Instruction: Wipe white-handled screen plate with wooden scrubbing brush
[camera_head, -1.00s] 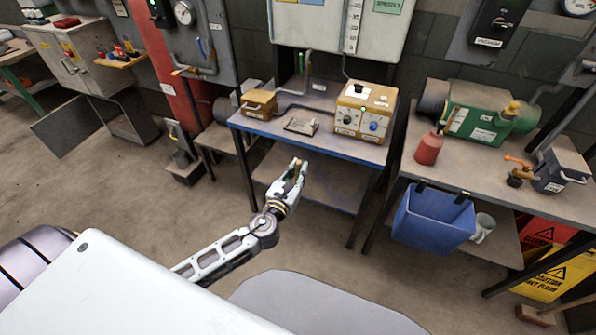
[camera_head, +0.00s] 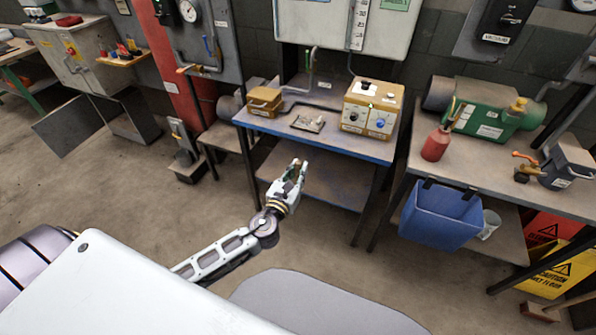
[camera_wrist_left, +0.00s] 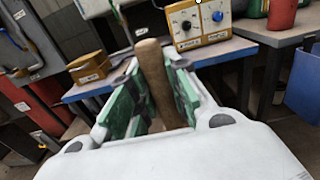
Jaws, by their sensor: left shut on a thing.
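My left gripper (camera_head: 297,170) is in front of the blue-edged table, apart from it. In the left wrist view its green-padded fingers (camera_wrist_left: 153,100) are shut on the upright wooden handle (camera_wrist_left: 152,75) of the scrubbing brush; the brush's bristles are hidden. A small flat greyish plate (camera_head: 307,123), which looks like the screen plate, lies on the table beyond the gripper. It is too small to make out its white handle. The brush and plate are apart. My right gripper is not in view.
The blue-edged table (camera_head: 335,148) also bears a yellow box with knobs (camera_head: 371,107) at right and a small yellow box (camera_head: 265,102) at left. To the right are another table with a red bottle (camera_head: 436,143) and a blue bin (camera_head: 440,215).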

